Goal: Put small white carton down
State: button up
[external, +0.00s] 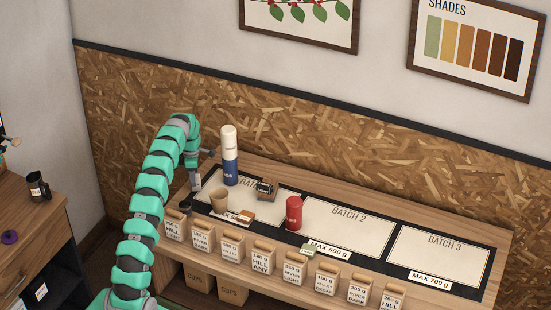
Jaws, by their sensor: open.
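My gripper (203,168) is at the far left end of the counter, beside the tall white and blue cylinder (230,155). Its jaws are open, and I see nothing clearly held between them. They are small in this view. No carton that is plainly white can be made out. A small pale box (308,250) sits at the front edge of the black mat, left of the "MAX 600 g" label; I cannot tell if it is the small white carton.
The black mat has white panels, BATCH 2 (346,228) and BATCH 3 (438,258), both mostly bare. A paper cup (219,200), a dark device (266,188) and a red canister (293,212) stand toward the left. Several labelled bins (261,255) line the counter front.

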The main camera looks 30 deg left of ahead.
jog(key=shift+f, duration=1.5)
grip_shut()
